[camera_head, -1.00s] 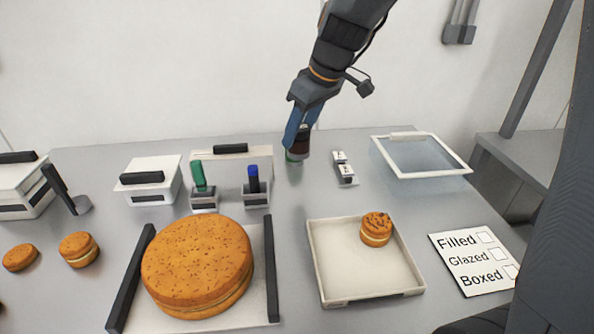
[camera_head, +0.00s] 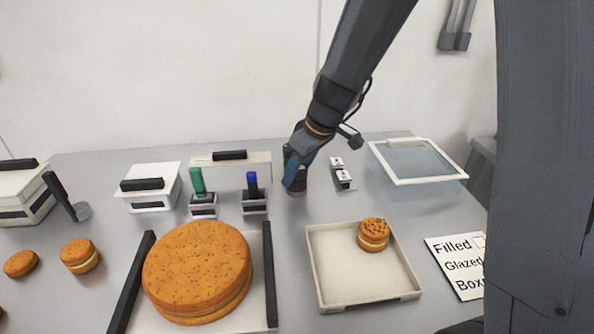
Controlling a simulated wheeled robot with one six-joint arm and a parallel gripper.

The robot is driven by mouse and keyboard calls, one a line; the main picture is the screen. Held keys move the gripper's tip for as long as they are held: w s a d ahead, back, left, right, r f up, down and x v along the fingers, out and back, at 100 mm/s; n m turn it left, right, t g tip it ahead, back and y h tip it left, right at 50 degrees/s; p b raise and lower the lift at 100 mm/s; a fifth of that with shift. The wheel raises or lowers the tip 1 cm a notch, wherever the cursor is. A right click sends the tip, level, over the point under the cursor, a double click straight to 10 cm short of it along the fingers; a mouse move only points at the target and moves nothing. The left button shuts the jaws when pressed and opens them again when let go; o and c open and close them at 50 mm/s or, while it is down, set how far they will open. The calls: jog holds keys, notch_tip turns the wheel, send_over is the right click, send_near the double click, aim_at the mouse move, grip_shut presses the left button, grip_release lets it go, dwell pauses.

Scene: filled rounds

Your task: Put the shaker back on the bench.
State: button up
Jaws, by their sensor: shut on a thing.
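My gripper (camera_head: 297,172) is at the back middle of the bench (camera_head: 430,220), pointing down and to the left. It is shut on the shaker, a small dark brown thing (camera_head: 297,187) that shows just below the jaws. A bit of green shows behind the jaws. Most of the shaker is hidden by the gripper, and I cannot tell whether it touches the bench top.
A small white-and-grey block (camera_head: 341,173) stands close to the gripper's right. The blue-handled stamp (camera_head: 252,183) in its holder is to its left. A tray (camera_head: 343,285) with a small filled round (camera_head: 373,235) lies in front. A clear-topped box (camera_head: 417,160) stands right.

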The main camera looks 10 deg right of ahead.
jog(key=shift+f, duration=0.1)
jog(key=o, duration=1.1)
jog(key=shift+r, duration=0.2)
jog(key=b+v, duration=0.1)
jog(key=v, duration=1.1)
jog(key=shift+b, duration=0.4)
